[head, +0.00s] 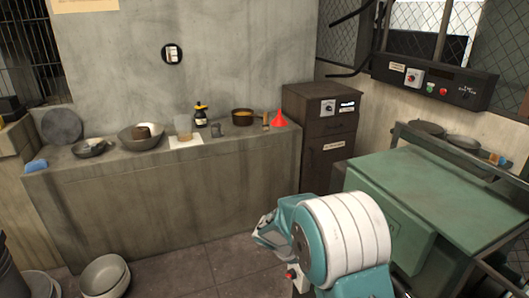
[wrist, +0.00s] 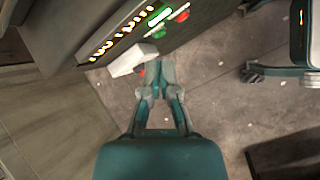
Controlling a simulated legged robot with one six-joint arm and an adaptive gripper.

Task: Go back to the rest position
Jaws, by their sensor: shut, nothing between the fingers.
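My gripper (wrist: 154,76) shows in the wrist view, teal and grey, with its two fingers together and nothing between them. My fingertips cannot be made out clearly in the head view. A grey bowl (head: 140,142) stands on the counter (head: 150,200) with a brown thing in it.
The counter also bears a small pan (head: 92,149), a dark pot (head: 243,116) and a red funnel (head: 280,119). A brown cabinet (head: 323,150) stands at its right end. A green-topped bench (head: 440,190) is close right. Stacked bowls (head: 105,274) sit on the floor at left.

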